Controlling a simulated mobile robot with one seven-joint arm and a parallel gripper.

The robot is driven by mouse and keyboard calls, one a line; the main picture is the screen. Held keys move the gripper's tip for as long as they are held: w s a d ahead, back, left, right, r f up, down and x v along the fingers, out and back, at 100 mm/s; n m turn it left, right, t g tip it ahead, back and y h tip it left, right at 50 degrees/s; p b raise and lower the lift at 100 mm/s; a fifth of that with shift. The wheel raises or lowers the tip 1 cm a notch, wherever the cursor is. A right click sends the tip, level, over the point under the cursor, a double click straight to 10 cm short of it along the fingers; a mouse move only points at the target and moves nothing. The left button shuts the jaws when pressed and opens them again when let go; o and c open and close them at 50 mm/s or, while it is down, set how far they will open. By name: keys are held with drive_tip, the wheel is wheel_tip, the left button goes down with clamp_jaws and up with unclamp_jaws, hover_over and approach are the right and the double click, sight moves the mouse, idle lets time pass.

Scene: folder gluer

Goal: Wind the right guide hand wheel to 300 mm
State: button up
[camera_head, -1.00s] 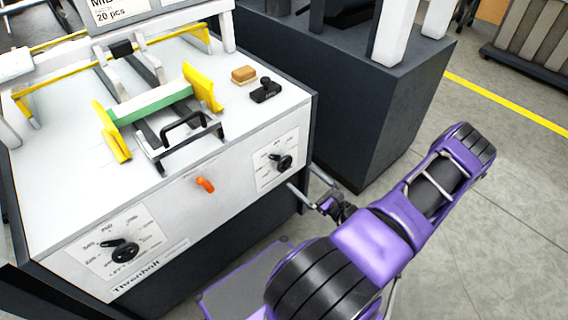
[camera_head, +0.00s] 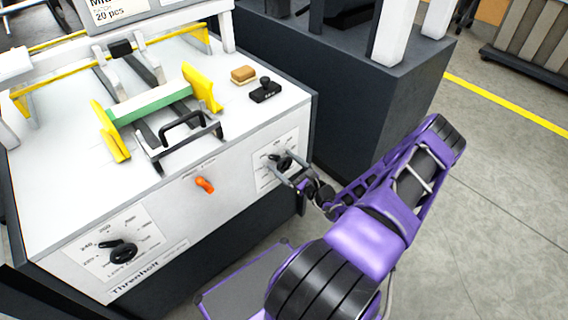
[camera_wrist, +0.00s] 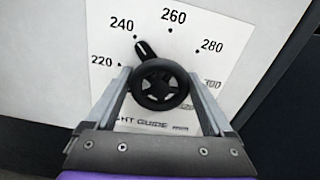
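The right guide hand wheel (camera_wrist: 161,86) is a black spoked wheel on a white dial plate (camera_wrist: 216,33) marked 220 to 300. In the head view the wheel (camera_head: 284,161) is on the right of the machine's front panel. My gripper (camera_head: 288,174) is at this wheel, its fingers on the wheel's left and right sides in the wrist view (camera_wrist: 159,82). The fingers stand apart; whether they touch the rim I cannot tell. The 300 mark is partly hidden by the right finger.
A black handle (camera_head: 183,124) rises at the table's front edge. A dark cabinet (camera_head: 365,110) stands close on the right.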

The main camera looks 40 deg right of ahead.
drive_tip(key=c, duration=0.8)
drive_tip(key=shift+c, duration=0.2)
drive_tip(key=shift+m, duration=0.4)
drive_tip(key=m, duration=0.4)
drive_tip(key=shift+m+p, duration=0.3)
drive_tip(key=m, duration=0.6)
drive_tip(key=shift+d, duration=0.1)
drive_tip(key=m, duration=0.7)
drive_tip(key=shift+f+m, duration=0.1)
drive_tip(key=shift+m, duration=0.2)
drive_tip(key=m, duration=0.3)
drive_tip(key=shift+m, duration=2.4)
